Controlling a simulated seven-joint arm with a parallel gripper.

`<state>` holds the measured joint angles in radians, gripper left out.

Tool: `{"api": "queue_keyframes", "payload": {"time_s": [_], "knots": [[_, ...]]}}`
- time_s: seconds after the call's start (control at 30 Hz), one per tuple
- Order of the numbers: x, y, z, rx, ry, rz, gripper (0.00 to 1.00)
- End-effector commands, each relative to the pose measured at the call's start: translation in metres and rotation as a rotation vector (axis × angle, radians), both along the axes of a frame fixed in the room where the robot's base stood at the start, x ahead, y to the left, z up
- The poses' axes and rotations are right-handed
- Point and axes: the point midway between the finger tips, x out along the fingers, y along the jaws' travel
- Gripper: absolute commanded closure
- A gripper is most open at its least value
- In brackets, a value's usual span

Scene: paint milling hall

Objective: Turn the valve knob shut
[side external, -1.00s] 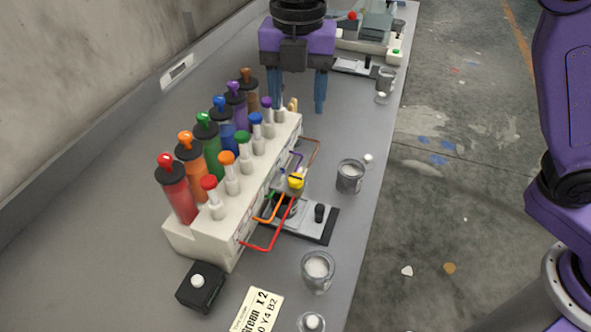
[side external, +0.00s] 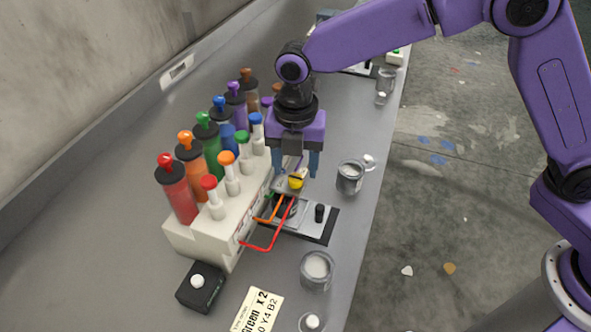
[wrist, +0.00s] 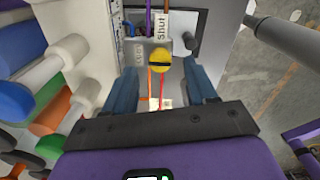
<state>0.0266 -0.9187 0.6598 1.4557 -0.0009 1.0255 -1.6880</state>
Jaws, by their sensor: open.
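The valve knob (side external: 296,183) is yellow with a dark line across its top. It sits beside the white rack, above the grey plate with tubes. In the wrist view the knob (wrist: 161,61) lies between my fingertips, its dark line running sideways. A label reading "Shut" (wrist: 162,27) stands just beyond it. My gripper (side external: 295,170) is open, pointing down, with its blue fingers on either side of the knob. The wrist view also shows my gripper (wrist: 160,72) with gaps on both sides of the knob; I cannot tell whether the tips reach its height.
The white rack (side external: 205,240) holds several coloured cylinders and capped bottles at the left. Red and orange tubes (side external: 268,247) run in front of the knob. Cups (side external: 350,178) (side external: 317,270) stand to the right. A black box with a white button (side external: 200,287) is at the front.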

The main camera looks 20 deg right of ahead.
Motion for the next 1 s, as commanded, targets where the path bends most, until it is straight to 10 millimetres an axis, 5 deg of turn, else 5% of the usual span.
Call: {"api": "queue_keyframes", "payload": {"time_s": [0.2, 0.57, 0.73, 1.0], "knots": [[0.000, 0.000, -0.022, -0.001, 0.001, 0.000, 0.43], [0.000, 0.000, -0.026, 0.000, 0.000, 0.000, 0.43], [0.000, 0.000, -0.026, 0.000, 0.000, 0.000, 0.95], [0.000, 0.000, -0.025, -0.001, 0.001, -0.013, 0.99]]}}
